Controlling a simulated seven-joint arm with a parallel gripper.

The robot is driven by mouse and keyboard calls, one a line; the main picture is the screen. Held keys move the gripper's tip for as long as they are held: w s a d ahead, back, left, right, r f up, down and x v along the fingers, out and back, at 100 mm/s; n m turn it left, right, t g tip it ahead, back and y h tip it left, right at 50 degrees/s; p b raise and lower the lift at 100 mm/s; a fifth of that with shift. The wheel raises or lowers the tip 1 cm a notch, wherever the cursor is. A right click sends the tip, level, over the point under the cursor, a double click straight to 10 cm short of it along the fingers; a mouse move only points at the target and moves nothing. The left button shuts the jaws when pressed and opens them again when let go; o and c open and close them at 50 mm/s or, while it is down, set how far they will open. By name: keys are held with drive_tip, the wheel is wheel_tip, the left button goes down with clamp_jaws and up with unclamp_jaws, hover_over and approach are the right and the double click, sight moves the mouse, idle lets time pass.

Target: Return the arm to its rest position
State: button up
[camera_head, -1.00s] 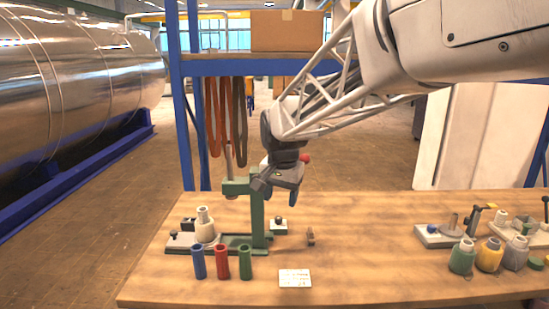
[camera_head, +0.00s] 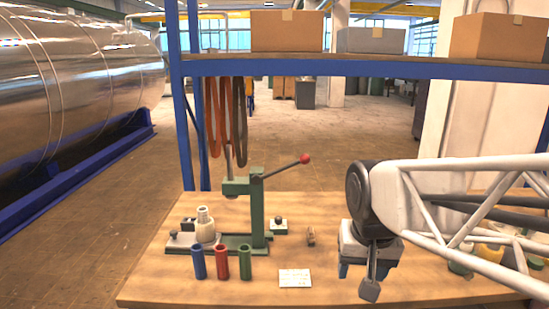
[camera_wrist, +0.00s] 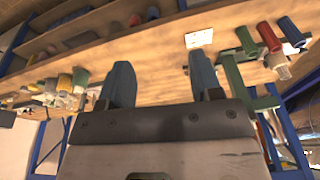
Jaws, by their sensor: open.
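My gripper (camera_head: 361,281) hangs above the right half of the wooden table (camera_head: 300,209), apart from the things on it. In the wrist view my gripper (camera_wrist: 163,84) shows two blue-grey fingers spread apart with nothing between them. My arm reaches in from the right edge of the head view and covers part of the table's right side.
A green press (camera_head: 257,215) with a red-knobbed lever stands left of my gripper. Blue (camera_head: 198,262), red (camera_head: 221,262) and green (camera_head: 245,262) tubes stand before it, beside a white card (camera_head: 295,278). A blue shelf frame (camera_head: 340,67) with boxes rises behind. Jars at right are partly hidden.

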drive_tip(key=s+d+f+n, duration=0.1)
drive_tip(key=s+d+f, duration=0.2)
drive_tip(key=s, duration=0.6)
drive_tip(key=shift+f, duration=0.45)
idle(1.6)
